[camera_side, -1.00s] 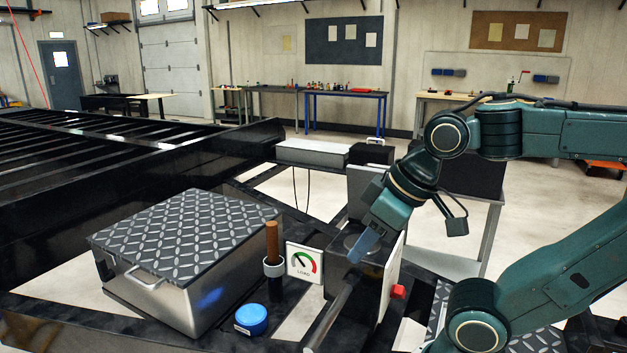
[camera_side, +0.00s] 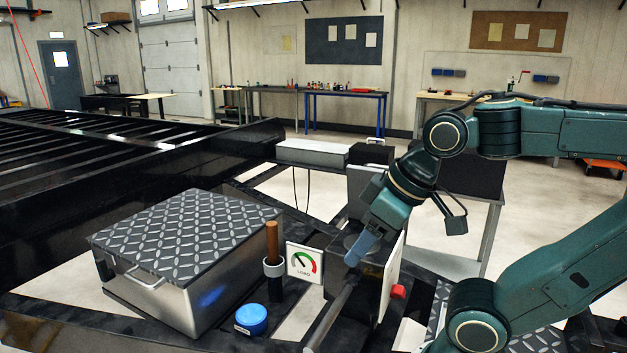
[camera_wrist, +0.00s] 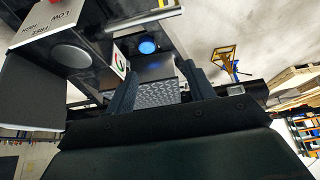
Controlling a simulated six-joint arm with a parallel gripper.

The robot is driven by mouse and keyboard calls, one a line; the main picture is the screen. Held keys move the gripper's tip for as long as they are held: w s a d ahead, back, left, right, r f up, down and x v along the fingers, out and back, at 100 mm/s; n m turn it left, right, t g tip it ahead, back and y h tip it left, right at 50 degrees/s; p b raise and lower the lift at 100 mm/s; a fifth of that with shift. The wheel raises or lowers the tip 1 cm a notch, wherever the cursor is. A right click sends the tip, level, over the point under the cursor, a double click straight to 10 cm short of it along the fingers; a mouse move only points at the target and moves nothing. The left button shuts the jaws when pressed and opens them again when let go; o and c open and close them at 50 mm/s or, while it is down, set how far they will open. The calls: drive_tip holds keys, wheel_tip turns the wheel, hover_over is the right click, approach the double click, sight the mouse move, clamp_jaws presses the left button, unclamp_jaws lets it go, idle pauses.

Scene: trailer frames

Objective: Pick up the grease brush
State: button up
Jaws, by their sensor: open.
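The grease brush (camera_side: 272,238) shows in the side view as a brown wooden handle standing upright in a dark holder with a grey ring (camera_side: 273,268). Its lower part is hidden in the holder. It stands between the metal toolbox and the load gauge. My gripper (camera_side: 360,250) is to the right of the brush, beyond the gauge, tilted down over a dark box. In the wrist view my gripper (camera_wrist: 160,78) has its two dark fingers spread apart, with nothing seen held between them. I cannot make out the brush in the wrist view.
The load gauge (camera_side: 304,263) stands right beside the brush holder. A toolbox with a diamond-plate lid (camera_side: 185,230) is at left. A round blue tin (camera_side: 251,319) sits in front; it also shows in the wrist view (camera_wrist: 147,45). A white panel with a red knob (camera_side: 398,291) stands near my gripper.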

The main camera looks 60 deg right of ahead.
drive_tip(key=w+d+r+n+g, duration=0.25)
drive_tip(key=w+r+n, duration=0.3)
drive_tip(key=w, duration=0.45)
drive_tip(key=n+g, duration=0.3)
drive_tip(key=n, duration=1.2)
hover_over(272, 233)
drive_tip(key=w+d, duration=0.1)
wheel_tip(272, 233, down, 10)
drive_tip(key=shift+d+f, duration=0.15)
drive_tip(key=shift+f, duration=4.3)
drive_tip(key=shift+f, duration=2.55)
